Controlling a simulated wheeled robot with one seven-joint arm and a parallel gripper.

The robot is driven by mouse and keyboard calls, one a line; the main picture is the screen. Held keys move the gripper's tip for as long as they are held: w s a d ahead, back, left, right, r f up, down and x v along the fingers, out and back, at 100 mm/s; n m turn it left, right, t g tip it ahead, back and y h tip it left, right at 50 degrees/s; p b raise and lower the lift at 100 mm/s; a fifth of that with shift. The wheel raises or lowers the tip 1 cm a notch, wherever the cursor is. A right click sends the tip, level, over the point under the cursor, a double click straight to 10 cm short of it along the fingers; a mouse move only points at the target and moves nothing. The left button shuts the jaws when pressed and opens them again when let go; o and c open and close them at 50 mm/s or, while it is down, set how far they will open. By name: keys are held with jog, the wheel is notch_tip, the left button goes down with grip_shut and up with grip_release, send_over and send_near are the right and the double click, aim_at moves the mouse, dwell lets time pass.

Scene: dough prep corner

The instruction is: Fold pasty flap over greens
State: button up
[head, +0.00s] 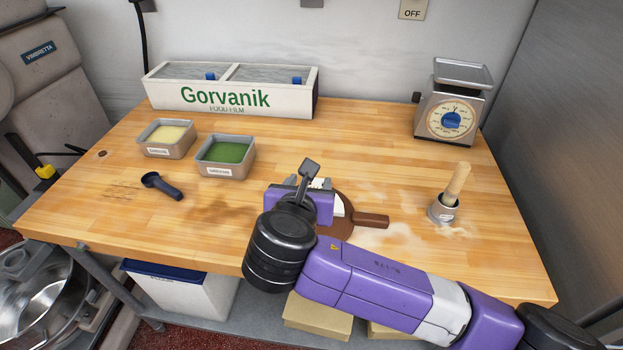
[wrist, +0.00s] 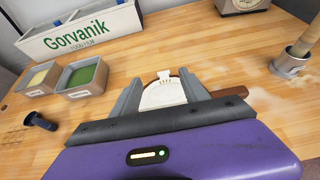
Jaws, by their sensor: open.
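The pale pasty dough (wrist: 163,94) lies on a round brown board, between my fingers in the wrist view. A small pale tab (wrist: 164,75) stands out at its far edge. In the head view only a strip of the dough (head: 339,207) shows beside my purple gripper (head: 313,184), which covers the rest. My gripper is over the board and also shows in the wrist view (wrist: 163,80), open, one finger on each side of the dough. I cannot tell whether the fingers touch it. I see no greens on the dough; a tub of greens (head: 227,151) stands back left.
The board's handle (head: 371,220) points right over floury wood. A tub of pale yellow filling (head: 166,138), a dark scoop (head: 161,185) and a Gorvanik film box (head: 232,91) are left and behind. A scale (head: 450,108) and a pot with a wooden tool (head: 444,211) stand right.

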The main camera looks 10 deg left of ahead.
jog(key=shift+v, duration=1.2)
